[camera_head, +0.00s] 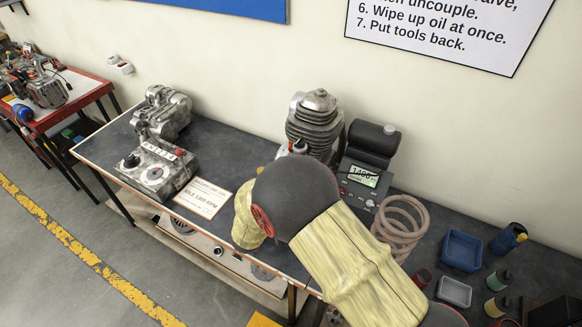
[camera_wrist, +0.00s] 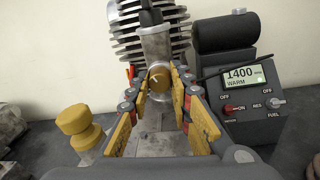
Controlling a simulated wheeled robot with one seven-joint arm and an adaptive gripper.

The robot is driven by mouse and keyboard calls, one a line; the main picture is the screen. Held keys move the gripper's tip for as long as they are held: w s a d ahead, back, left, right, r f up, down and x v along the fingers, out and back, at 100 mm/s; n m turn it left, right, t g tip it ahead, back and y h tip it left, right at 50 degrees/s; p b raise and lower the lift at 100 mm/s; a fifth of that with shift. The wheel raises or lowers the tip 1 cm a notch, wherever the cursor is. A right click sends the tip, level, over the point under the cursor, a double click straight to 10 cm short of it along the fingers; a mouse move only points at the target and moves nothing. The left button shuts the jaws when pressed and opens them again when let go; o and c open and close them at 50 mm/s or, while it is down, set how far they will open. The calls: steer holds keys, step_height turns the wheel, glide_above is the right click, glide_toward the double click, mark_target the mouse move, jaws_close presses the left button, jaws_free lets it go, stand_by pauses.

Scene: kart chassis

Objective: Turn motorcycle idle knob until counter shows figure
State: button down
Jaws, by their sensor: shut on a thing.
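The counter (camera_wrist: 240,77) in the wrist view reads 1400 with WARM below it; its lit display also shows in the head view (camera_head: 363,175). The brass idle knob (camera_wrist: 159,77), with a dark mark on its face, sits at the front of the finned engine (camera_wrist: 150,25). My gripper (camera_wrist: 160,88) has its yellow-padded fingers on either side of the knob and is shut on it. In the head view my arm hides most of the gripper and the knob. The engine (camera_head: 315,120) stands upright on the bench. A placard (camera_head: 204,197) has an idle rpm figure, too small to read surely.
The counter box has red and grey switches (camera_wrist: 229,109). A yellow-capped post (camera_wrist: 77,127) stands left of my gripper. The bench (camera_head: 225,137) also bears metal engine parts (camera_head: 160,110), a coiled hose (camera_head: 398,232), a blue bin (camera_head: 461,250) and bottles at right.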

steer(key=shift+n+p, duration=0.4)
steer(key=shift+n, duration=0.2)
steer(key=c, duration=1.6)
jaws_free()
steer(key=shift+s+a, duration=0.1)
steer(key=v, duration=1.1)
steer(key=shift+s+a, duration=0.15)
steer(key=shift+s, duration=0.2)
steer(key=shift+f, duration=0.1)
